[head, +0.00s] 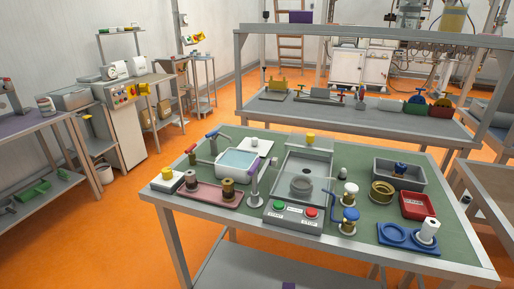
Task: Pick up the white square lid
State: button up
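A flat white square plate with a small pale knob (258,148), which looks like the white square lid, lies on the green top of the table near its back edge. A second white square piece with a yellow knob (166,184) sits at the table's left front corner. It looks thicker, like a small box. My gripper is not in view.
On the green table (341,249) are a reddish tray with spools (208,194), green and red buttons (296,215), blue-handled valves (349,217), a grey bin (399,174), a red tray (417,206) and a blue holder (407,235). A grey bench stands behind. Orange floor is open at left.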

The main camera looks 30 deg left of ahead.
aim_at(255, 143)
jog(key=z, duration=0.3)
jog(key=i, duration=0.15)
jog(key=u, duration=2.75)
jog(key=k, duration=0.85)
jog(key=z, duration=0.65)
jog(key=i, duration=1)
jog(key=z, duration=0.15)
